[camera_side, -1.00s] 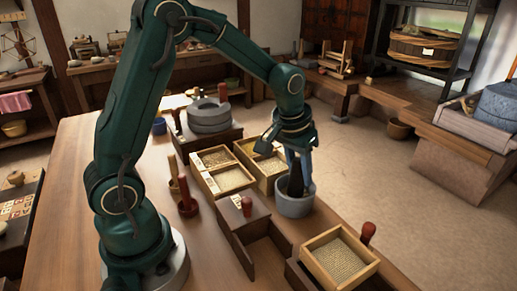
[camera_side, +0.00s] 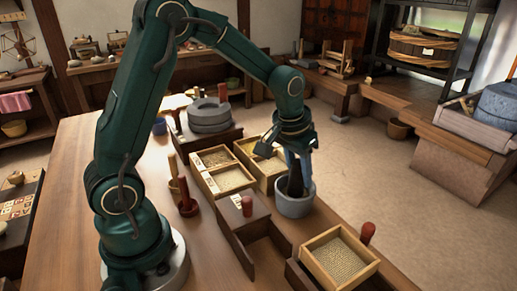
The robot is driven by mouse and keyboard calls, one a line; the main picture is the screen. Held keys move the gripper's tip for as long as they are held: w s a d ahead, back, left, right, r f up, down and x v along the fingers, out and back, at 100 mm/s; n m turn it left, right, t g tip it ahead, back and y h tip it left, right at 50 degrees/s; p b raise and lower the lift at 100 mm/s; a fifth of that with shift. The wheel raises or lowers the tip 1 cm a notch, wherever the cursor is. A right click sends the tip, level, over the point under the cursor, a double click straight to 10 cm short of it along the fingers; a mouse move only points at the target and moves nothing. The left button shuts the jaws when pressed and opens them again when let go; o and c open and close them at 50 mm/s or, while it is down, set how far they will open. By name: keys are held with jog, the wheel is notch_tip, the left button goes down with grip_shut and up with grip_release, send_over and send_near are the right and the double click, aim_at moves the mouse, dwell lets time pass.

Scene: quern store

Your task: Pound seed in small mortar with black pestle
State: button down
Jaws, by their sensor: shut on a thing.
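My gripper (camera_side: 299,158) points down over a grey round mortar (camera_side: 295,208) near the right edge of the wooden table. It is shut on a dark upright pestle (camera_side: 296,182), whose lower end is inside the mortar. The mortar's rim and wall hide the pestle's tip. Any seed in the mortar is hidden from this side.
Wooden boxes of grain (camera_side: 230,179) stand left of the mortar. The table's left side is clear.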

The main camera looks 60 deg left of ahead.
jog(key=shift+f, duration=0.45)
jog(key=shift+f, duration=0.25)
jog(key=shift+r, duration=0.1)
jog(key=shift+r, duration=2.35)
jog(key=shift+r, duration=2.5)
